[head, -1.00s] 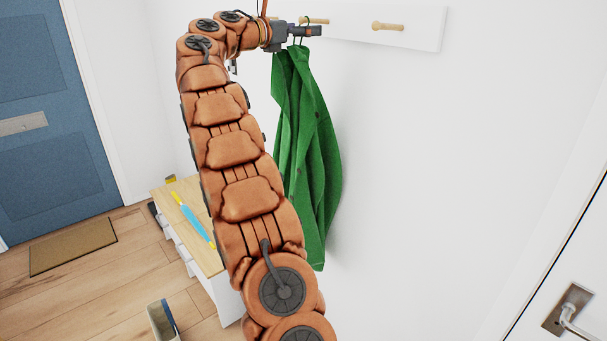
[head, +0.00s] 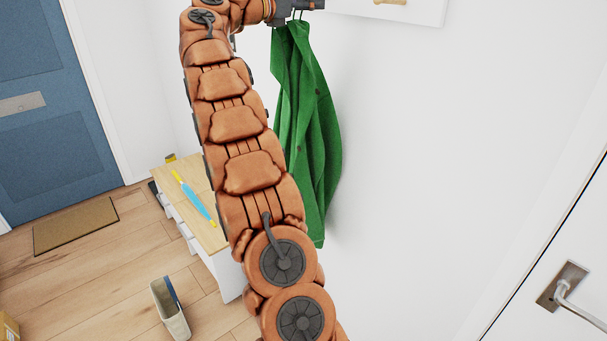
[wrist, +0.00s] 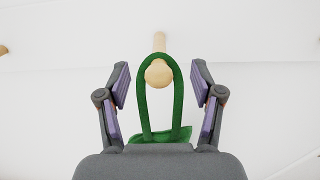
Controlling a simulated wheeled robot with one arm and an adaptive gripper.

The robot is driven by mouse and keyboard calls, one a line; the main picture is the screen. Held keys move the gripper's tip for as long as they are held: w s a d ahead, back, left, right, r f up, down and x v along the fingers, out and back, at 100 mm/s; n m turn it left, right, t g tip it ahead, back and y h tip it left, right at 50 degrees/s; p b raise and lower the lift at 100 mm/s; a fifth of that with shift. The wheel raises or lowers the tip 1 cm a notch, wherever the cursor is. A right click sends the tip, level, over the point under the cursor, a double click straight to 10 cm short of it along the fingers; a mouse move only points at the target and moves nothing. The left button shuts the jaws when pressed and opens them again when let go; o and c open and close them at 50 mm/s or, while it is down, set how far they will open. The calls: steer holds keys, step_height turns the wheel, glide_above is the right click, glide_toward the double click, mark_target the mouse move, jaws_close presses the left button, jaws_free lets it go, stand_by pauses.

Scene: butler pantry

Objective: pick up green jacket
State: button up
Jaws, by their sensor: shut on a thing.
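The green jacket (head: 308,130) hangs long and folded against the white wall in the head view, partly behind my arm. In the wrist view its green loop (wrist: 179,95) rises from a bit of green cloth (wrist: 180,133) and passes around the tip of a wooden peg (wrist: 158,73). My gripper (head: 312,5) is at the top of the jacket, at the upper edge of the head view. In the wrist view my gripper (wrist: 160,78) has a finger on each side of the loop, and it is shut on the jacket. The exact contact is hard to see.
A white peg rail (head: 425,10) with another wooden peg (head: 390,2) is to the right. Below left stand a wood-topped white cabinet (head: 185,185) and a grey bin (head: 170,312). A blue door (head: 50,100) is left; a door handle (head: 570,295) is lower right.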

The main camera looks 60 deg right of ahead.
jaws_close()
steer(key=shift+r, duration=0.15)
